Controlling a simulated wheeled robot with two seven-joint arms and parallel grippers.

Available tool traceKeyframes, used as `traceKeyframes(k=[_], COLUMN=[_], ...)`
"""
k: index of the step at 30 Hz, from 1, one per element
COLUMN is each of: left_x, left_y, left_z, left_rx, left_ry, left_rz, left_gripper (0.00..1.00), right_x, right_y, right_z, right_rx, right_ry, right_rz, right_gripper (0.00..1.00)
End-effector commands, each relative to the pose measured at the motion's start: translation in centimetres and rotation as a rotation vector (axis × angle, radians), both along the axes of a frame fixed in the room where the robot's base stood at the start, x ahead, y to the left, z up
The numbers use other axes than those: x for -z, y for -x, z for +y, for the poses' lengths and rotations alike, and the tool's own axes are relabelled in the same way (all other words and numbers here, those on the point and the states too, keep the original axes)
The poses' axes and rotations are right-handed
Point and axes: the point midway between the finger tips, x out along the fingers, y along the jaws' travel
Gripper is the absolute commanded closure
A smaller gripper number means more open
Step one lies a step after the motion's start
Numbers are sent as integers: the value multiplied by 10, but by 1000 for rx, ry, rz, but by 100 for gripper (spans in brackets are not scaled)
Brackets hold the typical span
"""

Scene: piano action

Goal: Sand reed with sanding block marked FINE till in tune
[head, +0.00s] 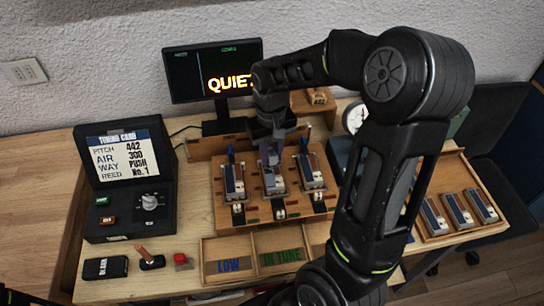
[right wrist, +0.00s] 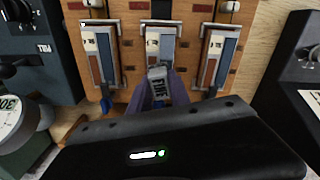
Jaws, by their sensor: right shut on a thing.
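My right gripper (head: 272,150) reaches down over the middle of the wooden reed board (head: 228,213). The tuning card (head: 126,155) reads pitch 442, air way 300, reed push No. 1.
A monitor (head: 212,72) behind reads QUIET. In front is a wooden sorting tray (head: 252,237) with LOW and IN TUNE compartments. A tray (head: 480,233) with several reed units lies at right.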

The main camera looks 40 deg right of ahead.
Motion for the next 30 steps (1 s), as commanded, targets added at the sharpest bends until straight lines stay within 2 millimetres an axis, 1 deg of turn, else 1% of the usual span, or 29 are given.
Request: traceKeyframes(k=[1,5,18,30], left_x=[-5,-10,-19,-17], left_y=[0,1,1,1], left_z=[1,1,3,3], left_rx=[-1,0,-1,-1], left_ry=[-1,-2,-6,-5], left_rz=[1,5,10,10], left_gripper=[78,78,78,78], right_x=[-4,-12,-37,-57], right_y=[1,-1,-6,-7], right_z=[0,0,0,1], right_rx=[0,-1,-4,-4], right_ry=[-1,-1,-1,0], right_rz=[5,5,3,3], right_gripper=[100,100,100,100])
